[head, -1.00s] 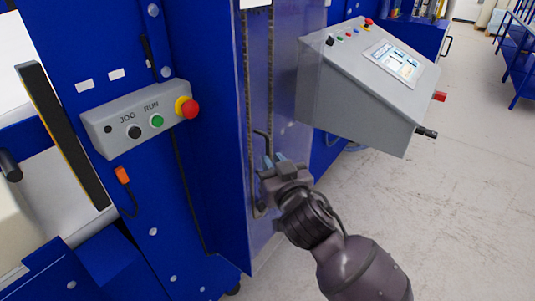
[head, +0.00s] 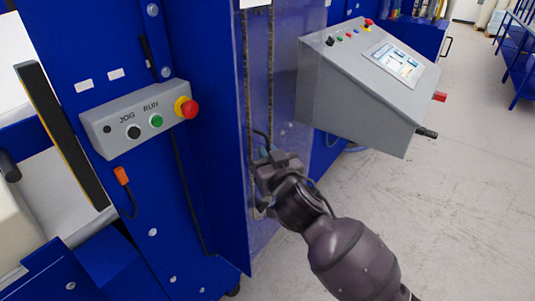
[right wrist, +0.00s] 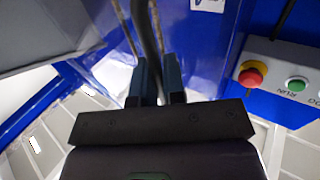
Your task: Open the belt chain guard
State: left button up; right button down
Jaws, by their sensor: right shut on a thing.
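The belt chain guard (head: 288,75) is a clear, bluish panel on the side of the blue machine, with dark chain runs showing through it. Its dark bar handle (head: 261,134) stands near the panel's lower middle. My right gripper (head: 264,154) is at the handle in the head view and hides its lower part. In the right wrist view the dark handle (right wrist: 149,40) passes between the two blue-grey fingers of my right gripper (right wrist: 153,80), which are shut on it. The guard looks closed or nearly so; I cannot tell exactly. My left gripper is not in view.
A grey JOG/RUN box (head: 138,118) with a red stop button (head: 190,109) sits on the machine to the left. A grey console (head: 365,85) with a screen juts out right of the guard. The floor (head: 440,210) at the right is clear.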

pick_arm(q)
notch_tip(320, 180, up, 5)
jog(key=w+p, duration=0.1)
jog(key=p, duration=0.3)
pick_arm(e)
jog(key=s+d+n+g+y+b, duration=0.25)
jog(key=d+n+g+y, duration=0.7)
jog(key=d, duration=1.55)
pick_arm(q)
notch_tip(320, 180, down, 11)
jog(key=b, duration=1)
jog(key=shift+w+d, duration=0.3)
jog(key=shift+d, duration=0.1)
pick_arm(e)
jog(key=w+d+g+y, duration=0.1)
jog(key=w+d, duration=0.5)
jog(key=d, duration=0.2)
jog(key=w+d+n+g, duration=0.1)
jog(key=w+d, duration=0.5)
jog(key=d, duration=0.2)
jog(key=shift+d+y, duration=0.25)
jog(key=shift+y, duration=0.1)
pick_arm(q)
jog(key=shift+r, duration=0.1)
pick_arm(e)
jog(key=shift+g, duration=0.25)
